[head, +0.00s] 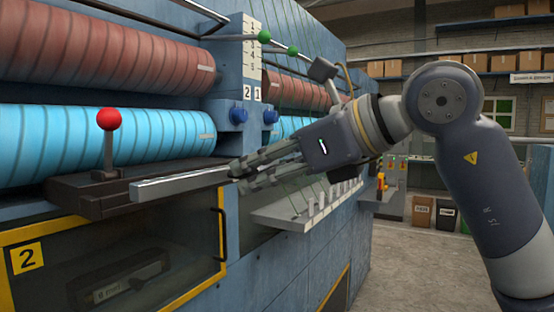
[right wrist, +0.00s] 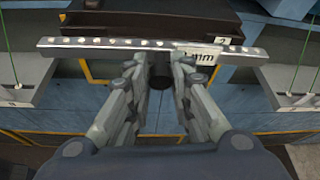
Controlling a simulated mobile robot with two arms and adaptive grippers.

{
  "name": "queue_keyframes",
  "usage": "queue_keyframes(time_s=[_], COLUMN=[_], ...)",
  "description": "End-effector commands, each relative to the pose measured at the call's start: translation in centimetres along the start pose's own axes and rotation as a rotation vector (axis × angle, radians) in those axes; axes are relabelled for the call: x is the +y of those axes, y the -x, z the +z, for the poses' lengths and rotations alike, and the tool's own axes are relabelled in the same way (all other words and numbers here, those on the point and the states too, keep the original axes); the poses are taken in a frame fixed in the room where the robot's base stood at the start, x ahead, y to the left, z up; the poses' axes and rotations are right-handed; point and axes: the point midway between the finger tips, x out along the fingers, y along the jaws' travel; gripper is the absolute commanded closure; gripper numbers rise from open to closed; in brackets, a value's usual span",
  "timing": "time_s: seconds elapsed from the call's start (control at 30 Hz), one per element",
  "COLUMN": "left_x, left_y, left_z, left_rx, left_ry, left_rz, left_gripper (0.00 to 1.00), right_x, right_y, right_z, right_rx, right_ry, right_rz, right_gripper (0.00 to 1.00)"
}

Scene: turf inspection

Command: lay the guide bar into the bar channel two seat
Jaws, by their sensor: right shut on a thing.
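The guide bar (head: 180,183) is a long silver bar, held level in front of the dark ledge of channel two. My right gripper (head: 240,172) is shut on it. In the right wrist view the bar (right wrist: 110,43) runs crosswise beyond the fingertips (right wrist: 160,70), with a row of small holes and a pale label. A dark piece shows between the fingers. The channel two seat (head: 75,195) is a dark ledge below the blue roller, with a red-ball lever (head: 108,119). The bar overlaps its front edge in the picture; I cannot tell whether they touch. My left gripper is out of view.
A yellow-framed window (head: 120,275) marked 2 lies below the ledge. A pale shelf (head: 290,217) with several upright pieces is right of the ledge, below my right gripper. Ribbed rollers (head: 110,60) stand behind. Open floor (head: 425,275) lies to the right.

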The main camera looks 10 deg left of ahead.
Motion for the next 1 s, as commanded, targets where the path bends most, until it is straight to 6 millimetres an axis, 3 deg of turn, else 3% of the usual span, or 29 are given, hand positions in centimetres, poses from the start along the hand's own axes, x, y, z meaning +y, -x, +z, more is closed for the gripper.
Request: queue_keyframes(time_s=[0.43,1.0], left_x=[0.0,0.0], left_y=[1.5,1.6], left_z=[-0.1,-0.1], left_rx=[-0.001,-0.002], left_ry=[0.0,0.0], left_rz=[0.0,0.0], left_gripper=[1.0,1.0], right_x=[0.0,0.0], right_y=[-3.5,-4.1], right_z=[1.7,1.8], right_rx=[-0.002,-0.003], right_ry=[0.0,0.001], right_rz=[-0.001,-0.001], right_gripper=[1.0,1.0])
